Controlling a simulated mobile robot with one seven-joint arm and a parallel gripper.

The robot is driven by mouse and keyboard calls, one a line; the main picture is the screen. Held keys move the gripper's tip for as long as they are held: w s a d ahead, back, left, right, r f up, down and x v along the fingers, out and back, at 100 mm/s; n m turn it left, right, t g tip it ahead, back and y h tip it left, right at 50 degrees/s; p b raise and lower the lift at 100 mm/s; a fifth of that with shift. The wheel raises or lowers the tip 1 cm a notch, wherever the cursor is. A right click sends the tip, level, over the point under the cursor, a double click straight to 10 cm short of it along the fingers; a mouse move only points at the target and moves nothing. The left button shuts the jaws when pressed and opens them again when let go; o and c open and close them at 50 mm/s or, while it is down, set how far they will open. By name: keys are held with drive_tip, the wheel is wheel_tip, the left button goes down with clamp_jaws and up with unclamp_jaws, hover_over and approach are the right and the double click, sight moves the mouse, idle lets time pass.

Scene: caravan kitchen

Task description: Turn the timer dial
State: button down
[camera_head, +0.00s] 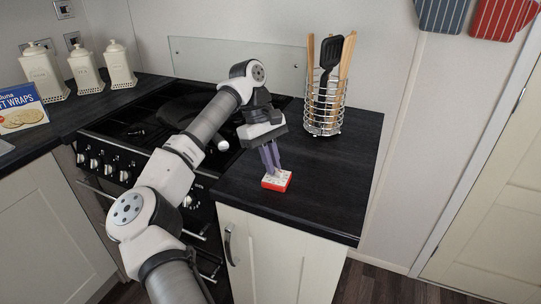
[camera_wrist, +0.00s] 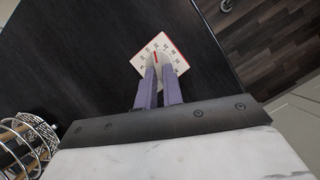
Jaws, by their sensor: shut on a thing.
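The timer (camera_head: 277,181) is a small square box with a white face and red sides. It sits on the dark countertop near its front edge in the head view. In the wrist view the timer's white face (camera_wrist: 173,48) shows printed marks and a red pointer line, turned at an angle to the picture. My gripper (camera_wrist: 158,75) points down at the timer, its two purple fingers close together over the middle of the face and shut on the dial. The fingers hide much of the dial. My gripper also shows in the head view (camera_head: 272,170).
A wire utensil holder (camera_head: 324,108) with wooden tools and a black spatula stands behind the timer. The stove (camera_head: 140,140) with a dark pan lies to the left. The counter (camera_head: 335,195) right of the timer is clear up to its edge.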

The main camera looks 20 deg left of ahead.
drive_tip(key=shift+d+f+m, duration=0.1)
drive_tip(key=shift+f+m, duration=0.1)
drive_tip(key=shift+m, duration=0.1)
idle(0.4)
drive_tip(key=c, duration=1.6)
unclamp_jaws()
drive_tip(key=shift+o, duration=0.4)
drive_tip(key=shift+w, duration=0.1)
drive_tip(key=shift+r, duration=0.2)
drive_tip(key=p+v, duration=0.4)
drive_tip(key=v, duration=0.9)
drive_tip(key=shift+r, duration=0.3)
drive_tip(key=shift+w, duration=0.15)
